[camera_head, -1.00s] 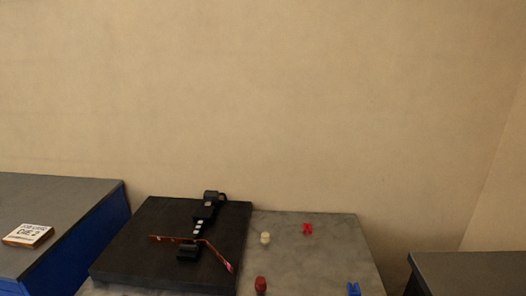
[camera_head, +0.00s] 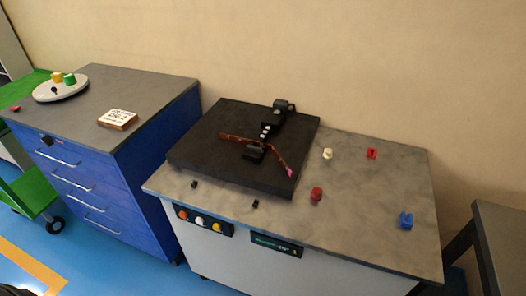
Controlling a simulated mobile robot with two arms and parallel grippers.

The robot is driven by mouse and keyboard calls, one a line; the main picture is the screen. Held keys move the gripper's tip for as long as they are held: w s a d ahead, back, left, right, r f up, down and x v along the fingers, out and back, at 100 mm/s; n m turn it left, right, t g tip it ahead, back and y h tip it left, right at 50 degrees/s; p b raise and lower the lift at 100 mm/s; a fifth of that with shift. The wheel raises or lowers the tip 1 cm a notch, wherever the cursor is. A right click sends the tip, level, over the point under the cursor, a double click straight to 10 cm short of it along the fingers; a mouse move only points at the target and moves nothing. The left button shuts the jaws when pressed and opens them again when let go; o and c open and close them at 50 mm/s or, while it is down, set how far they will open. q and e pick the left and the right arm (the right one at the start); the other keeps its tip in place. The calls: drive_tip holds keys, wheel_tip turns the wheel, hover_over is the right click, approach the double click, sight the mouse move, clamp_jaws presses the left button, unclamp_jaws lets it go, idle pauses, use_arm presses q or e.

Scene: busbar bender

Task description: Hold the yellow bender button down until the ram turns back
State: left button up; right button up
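The bender is a black plate (camera_head: 215,150) on a grey-topped bench, with a dark ram assembly (camera_head: 272,122) standing on it. A bent copper busbar (camera_head: 236,138) lies against the ram's tooling, with a pinkish tip at its right end. On the bench front is a dark button panel (camera_head: 190,222) with a red-orange, a white and a yellow button (camera_head: 217,227) in a row; the yellow one is rightmost. Nothing touches the buttons. Neither gripper shows in the head view.
A small display panel (camera_head: 276,245) sits right of the buttons. A red knob-like piece (camera_head: 316,194), a cream piece (camera_head: 327,154), a red clip (camera_head: 372,153) and a blue clip (camera_head: 406,220) stand on the bench. A blue drawer cabinet (camera_head: 100,185) stands left, with floor in front.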

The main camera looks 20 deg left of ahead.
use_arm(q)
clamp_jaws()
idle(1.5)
